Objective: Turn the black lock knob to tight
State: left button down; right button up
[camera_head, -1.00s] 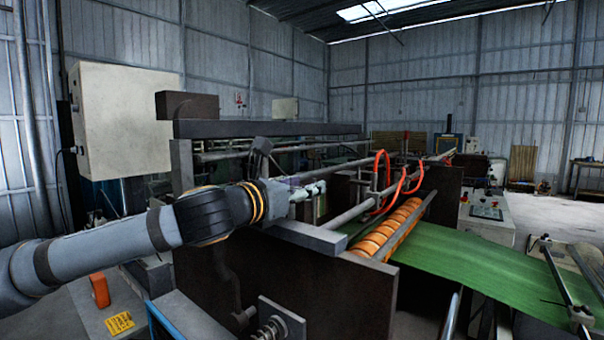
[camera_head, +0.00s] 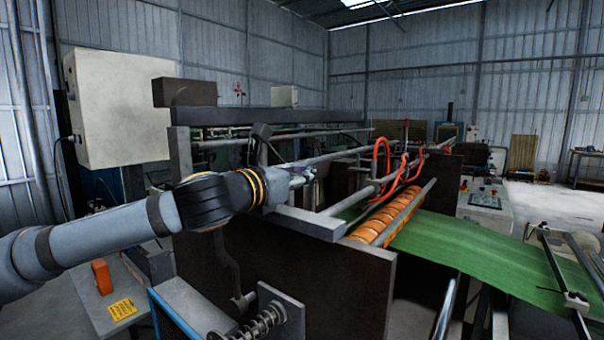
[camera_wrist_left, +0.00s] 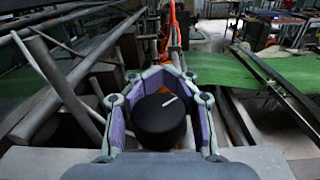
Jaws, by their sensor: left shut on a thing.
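The black lock knob (camera_wrist_left: 160,122) is a round dark cylinder with a short white mark on its top, low in the middle of the left wrist view. The mark slants up to the right. My left gripper (camera_wrist_left: 160,80) has its purple-padded fingers closed around the knob, one on each side. In the head view my left gripper (camera_head: 303,175) is small and reaches in over the machine's near frame; the knob cannot be made out there. My right gripper is not in view.
Long steel bars (camera_head: 350,200) and orange hoses (camera_head: 383,160) lie just beyond my left gripper. An orange roller (camera_head: 385,222) and a green sheet (camera_head: 480,260) are to the right. A dark side plate (camera_head: 320,290) stands below my arm. A grey cabinet (camera_head: 118,108) stands at the left.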

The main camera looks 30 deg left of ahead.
pick_arm(q)
jog(key=shift+d+f+h+b, duration=0.2)
jog(key=shift+h+b, duration=0.2)
jog(key=shift+b, duration=0.05)
dwell(0.4)
jog(key=shift+m, duration=0.3)
jog(key=shift+s+d+r+m+g+h+b, duration=0.15)
jog(key=shift+d+m+g+h+b, duration=0.4)
jog(key=shift+m+h, duration=0.85)
jog(key=shift+s+d+r+m+g+h+b, duration=0.15)
jog(key=shift+m+g+h, duration=0.7)
jog(key=shift+h, duration=1)
jog(key=shift+s+d+m+g+h+b, duration=0.25)
jog(key=shift+m+g+h, duration=0.65)
jog(key=shift+h, duration=0.75)
jog(key=shift+m+g+h+p, duration=0.3)
jog(key=shift+m+g+h, duration=0.1)
jog(key=shift+m+h, duration=0.35)
jog(key=shift+s+d+r+m+g+h+p, duration=0.1)
jog(key=shift+s+d+m+g+h+p, duration=0.1)
jog(key=shift+m+g+h+p, duration=0.55)
jog(key=shift+s+d+m+g+h+p, duration=0.15)
jog(key=shift+m+g+p, duration=0.35)
jog(key=shift+p, duration=0.95)
jog(key=shift+s+m+g+h+p, duration=0.1)
jog(key=shift+m+g+h+p, duration=0.3)
jog(key=shift+p, duration=1)
jog(key=shift+g, duration=0.25)
